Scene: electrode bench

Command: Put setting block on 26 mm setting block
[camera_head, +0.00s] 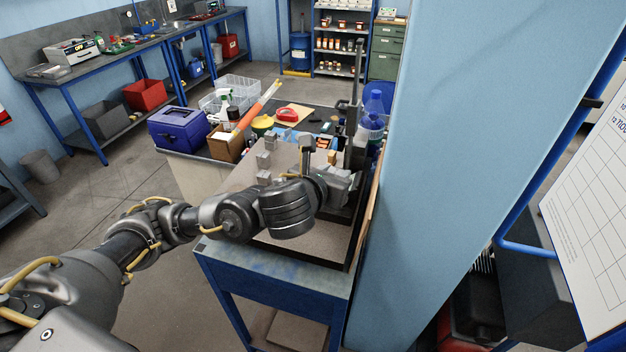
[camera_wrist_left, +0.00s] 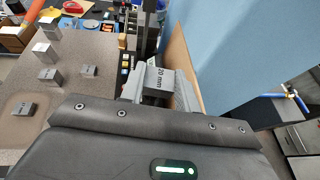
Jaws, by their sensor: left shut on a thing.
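My left gripper (camera_head: 345,186) is over the right side of the grey surface plate (camera_head: 325,237). In the left wrist view its fingers are shut on a grey setting block (camera_wrist_left: 156,80) that reads "20 mm". Several other grey blocks stand on the plate to the left of the gripper: a far block (camera_head: 270,144), a middle block (camera_head: 264,160) and a near block (camera_head: 264,178). The left wrist view also shows a far block (camera_wrist_left: 50,27), a near block (camera_wrist_left: 50,76) and a low block (camera_wrist_left: 89,71). I cannot read which one is 26 mm. My right gripper is not in view.
A tall dark stand (camera_head: 357,100) rises at the plate's right rear, close to the gripper. A blue wall panel (camera_head: 450,140) lies to the right. A red tape roll (camera_head: 286,115), a blue toolbox (camera_head: 178,128) and a spray bottle (camera_head: 224,108) stand behind the plate.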

